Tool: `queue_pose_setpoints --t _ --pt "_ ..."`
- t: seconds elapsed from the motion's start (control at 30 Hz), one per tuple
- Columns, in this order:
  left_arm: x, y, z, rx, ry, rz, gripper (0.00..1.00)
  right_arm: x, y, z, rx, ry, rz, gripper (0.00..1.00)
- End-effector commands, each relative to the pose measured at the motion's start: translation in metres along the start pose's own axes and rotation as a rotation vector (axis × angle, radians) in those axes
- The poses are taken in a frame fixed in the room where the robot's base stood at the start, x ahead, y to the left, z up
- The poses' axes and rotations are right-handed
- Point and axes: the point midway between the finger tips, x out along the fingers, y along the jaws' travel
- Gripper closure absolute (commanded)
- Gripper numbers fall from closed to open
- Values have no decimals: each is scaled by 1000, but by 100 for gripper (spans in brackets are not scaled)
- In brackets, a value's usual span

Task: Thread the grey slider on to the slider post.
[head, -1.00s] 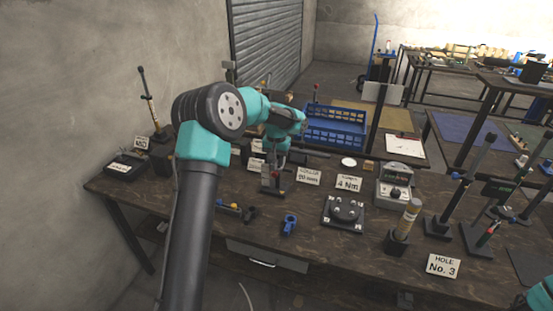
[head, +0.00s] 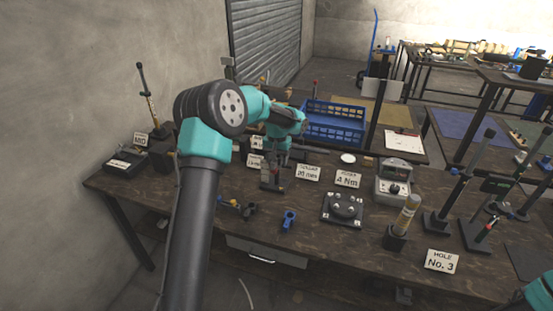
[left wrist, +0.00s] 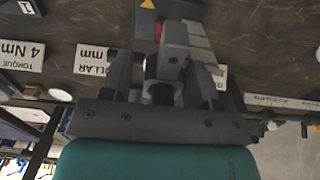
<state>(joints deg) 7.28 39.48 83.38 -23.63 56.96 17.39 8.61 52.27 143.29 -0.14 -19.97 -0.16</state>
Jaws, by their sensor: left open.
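My left gripper (head: 274,168) reaches down at the back of the bench, left of the COLLAR 20 mm sign (head: 307,172). In the left wrist view its fingers (left wrist: 166,68) are apart, either side of a grey block-like part (left wrist: 174,42) with a red spot beside it. I cannot tell whether this part is the grey slider or part of a stand, or whether the fingers touch it. The slider post cannot be told for sure; several upright posts stand at the right, one of them a dark post (head: 462,190). My right gripper is out of view.
A blue collar-like part (head: 289,220), a dark fixture plate (head: 343,209), a meter box (head: 393,182) and a tan cylinder on a block (head: 405,220) stand on the bench. A blue crate (head: 335,125) is behind.

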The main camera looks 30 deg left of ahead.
Motion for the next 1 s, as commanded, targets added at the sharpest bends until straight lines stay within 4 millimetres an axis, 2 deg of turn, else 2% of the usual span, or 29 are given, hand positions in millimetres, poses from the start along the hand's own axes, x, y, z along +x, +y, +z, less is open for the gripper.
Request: queue_pose_setpoints --t 0.03,0.63,0.87,1.0 --pt "0 -5 -1 -3 2 -4 30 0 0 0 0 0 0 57" --pt "-6 -8 -1 -6 6 -8 30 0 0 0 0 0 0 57" --pt "-34 -6 -2 -5 8 -6 30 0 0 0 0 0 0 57" --pt "-60 -4 -1 -4 8 -4 30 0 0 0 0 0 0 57"
